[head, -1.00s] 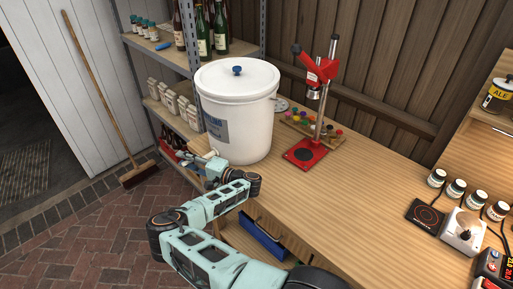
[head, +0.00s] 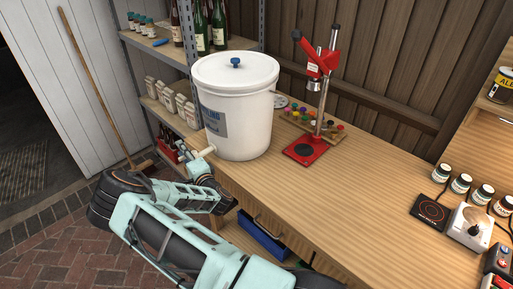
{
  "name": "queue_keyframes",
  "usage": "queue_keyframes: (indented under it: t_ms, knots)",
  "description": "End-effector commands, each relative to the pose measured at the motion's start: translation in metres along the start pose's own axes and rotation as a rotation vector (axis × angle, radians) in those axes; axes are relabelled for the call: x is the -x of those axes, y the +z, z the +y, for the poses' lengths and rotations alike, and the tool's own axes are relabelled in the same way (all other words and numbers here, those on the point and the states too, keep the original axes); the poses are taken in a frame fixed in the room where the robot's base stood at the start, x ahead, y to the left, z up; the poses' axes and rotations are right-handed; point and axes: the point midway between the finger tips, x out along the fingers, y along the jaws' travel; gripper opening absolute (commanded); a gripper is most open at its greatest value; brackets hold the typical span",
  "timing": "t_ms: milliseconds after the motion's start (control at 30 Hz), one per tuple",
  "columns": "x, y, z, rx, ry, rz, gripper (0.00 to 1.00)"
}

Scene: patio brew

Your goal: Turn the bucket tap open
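The white lidded bucket (head: 240,122) stands upright on the left end of the wooden bench. Its pale tap (head: 207,151) sticks out low on the left side, over the bench edge. My gripper (head: 198,168) is at the end of my teal arm, just below and left of the tap. It is small and partly hidden by my own wrist. I cannot tell whether its fingers touch the tap or how far apart they are. The tap's handle is not clear, so I cannot tell how it is turned.
A red bottle capper (head: 306,150) stands right of the bucket, with a board of coloured caps (head: 323,127) behind it. A metal shelf with bottles (head: 218,28) is behind left. A broom (head: 90,80) leans on the wall. The bench middle (head: 350,190) is clear.

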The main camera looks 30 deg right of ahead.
Motion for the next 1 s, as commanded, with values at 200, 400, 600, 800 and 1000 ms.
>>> queue_keyframes:
  t_ms: [200,400,600,800,1000]
  knots:
    - [-0.003,-0.002,0.003,-0.005,-0.004,0.072,0.28]
    - [-0.004,-0.004,0.004,-0.005,-0.003,0.135,0.28]
    - [-0.006,-0.007,0.005,-0.004,-0.004,0.206,0.28]
    - [-0.008,-0.010,0.005,-0.005,-0.003,0.287,0.28]
    - [-0.010,-0.014,0.005,-0.007,-0.003,0.400,0.28]
